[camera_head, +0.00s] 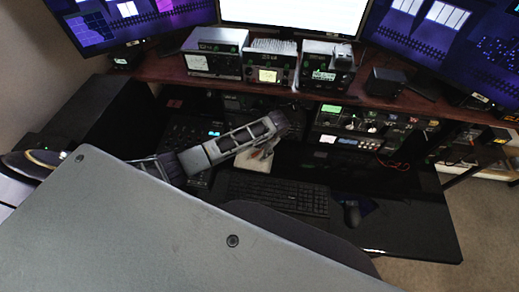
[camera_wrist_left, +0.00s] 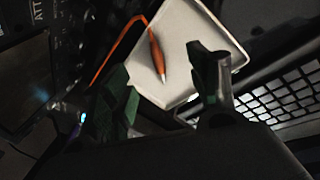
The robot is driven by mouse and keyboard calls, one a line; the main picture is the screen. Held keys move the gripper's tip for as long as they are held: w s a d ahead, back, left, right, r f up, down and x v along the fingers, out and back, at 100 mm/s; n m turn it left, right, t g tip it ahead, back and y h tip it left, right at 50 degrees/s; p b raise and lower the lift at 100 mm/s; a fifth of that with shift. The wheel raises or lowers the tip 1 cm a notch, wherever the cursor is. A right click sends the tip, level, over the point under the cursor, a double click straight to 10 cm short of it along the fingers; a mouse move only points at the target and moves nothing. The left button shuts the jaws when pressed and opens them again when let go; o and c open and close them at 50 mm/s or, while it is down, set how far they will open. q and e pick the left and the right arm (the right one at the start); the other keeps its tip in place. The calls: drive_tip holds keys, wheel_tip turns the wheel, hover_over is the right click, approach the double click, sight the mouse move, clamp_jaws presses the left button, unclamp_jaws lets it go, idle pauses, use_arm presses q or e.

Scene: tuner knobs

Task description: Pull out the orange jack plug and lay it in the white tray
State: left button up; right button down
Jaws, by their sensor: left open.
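The white tray (camera_wrist_left: 205,25) lies tilted in the left wrist view, and it shows small and partly hidden under my left arm in the head view (camera_head: 258,160). The orange jack plug (camera_wrist_left: 157,58) is over the tray's floor and appears to lie on it, its metal tip toward the gripper. Its orange cable runs over the tray's edge to the left. My left gripper (camera_wrist_left: 160,72) is open, its dark green fingers apart on either side of the plug, with nothing visibly held between them. In the head view the left gripper (camera_head: 274,138) is above the tray. My right gripper is not in view.
A black keyboard (camera_head: 278,195) lies just in front of the tray, with a mouse (camera_head: 352,213) to its right. Racked equipment (camera_head: 365,130) with knobs and a red-orange cable stands behind. Small boxes (camera_head: 270,68) line the shelf above. The desk's right front is clear.

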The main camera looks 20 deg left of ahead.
use_arm(q)
drive_tip(key=shift+r, duration=0.1)
drive_tip(key=v, duration=1.1)
drive_tip(key=shift+d+r, duration=0.2)
drive_tip(key=shift+r, duration=0.15)
idle(0.5)
drive_tip(key=shift+r, duration=0.15)
wheel_tip(320, 180, up, 7)
idle(1.8)
idle(0.7)
